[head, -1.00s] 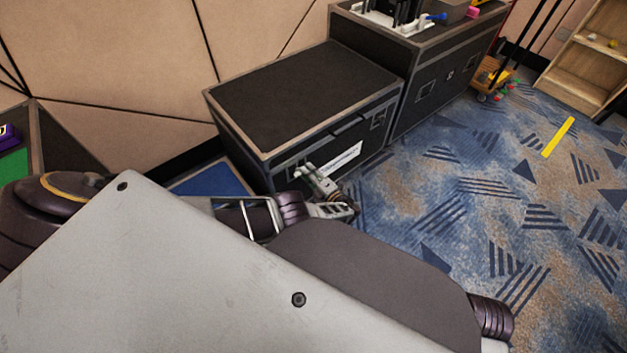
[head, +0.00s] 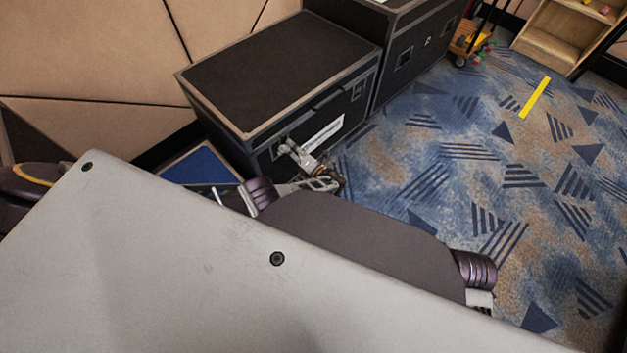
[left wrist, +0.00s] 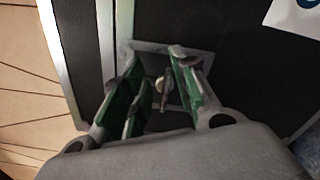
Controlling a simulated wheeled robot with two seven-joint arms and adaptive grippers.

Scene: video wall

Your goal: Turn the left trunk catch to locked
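The black trunk (head: 285,75) with metal edges stands against the wall. Its left catch (left wrist: 160,86) shows in the left wrist view as a small metal tab on a recessed plate in the trunk's front. My left gripper (left wrist: 160,92) is open, its green-padded fingers on either side of the tab. I cannot tell whether a finger touches it. In the head view my left gripper (head: 290,150) is at the trunk's front, left of the white label (head: 323,132), and hides the left catch.
A second, taller dark case (head: 420,45) stands right of the trunk. A blue panel (head: 203,170) lies left of it. A wooden shelf (head: 560,35) and a cart with coloured items (head: 470,42) stand at the back right. The patterned carpet (head: 480,170) is mostly open.

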